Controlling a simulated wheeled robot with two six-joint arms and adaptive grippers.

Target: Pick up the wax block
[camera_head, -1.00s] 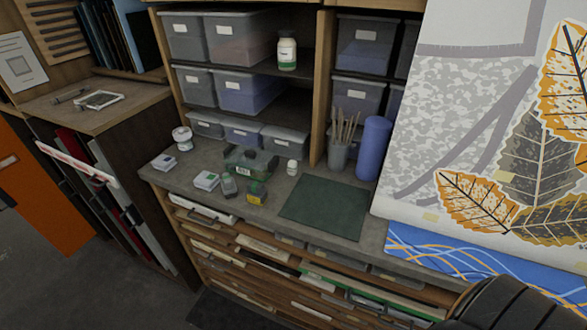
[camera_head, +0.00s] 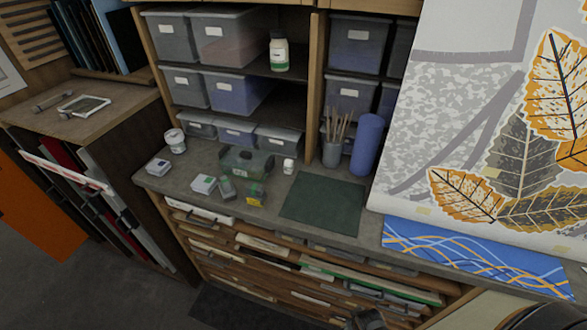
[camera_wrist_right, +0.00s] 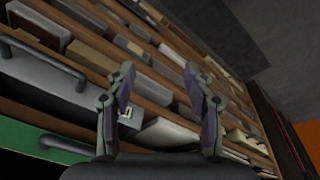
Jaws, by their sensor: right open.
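I cannot tell for sure which is the wax block. My right gripper (camera_wrist_right: 160,76) is open and empty in the right wrist view, with drawers of stock behind its fingers. In the head view, a dark part of it seems to show at the bottom edge, below the worktop. My left gripper is not in view.
A green mat (camera_head: 322,203) lies bare on the worktop (camera_head: 270,215). Open-fronted drawers (camera_head: 262,245) lie below the worktop's front edge.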

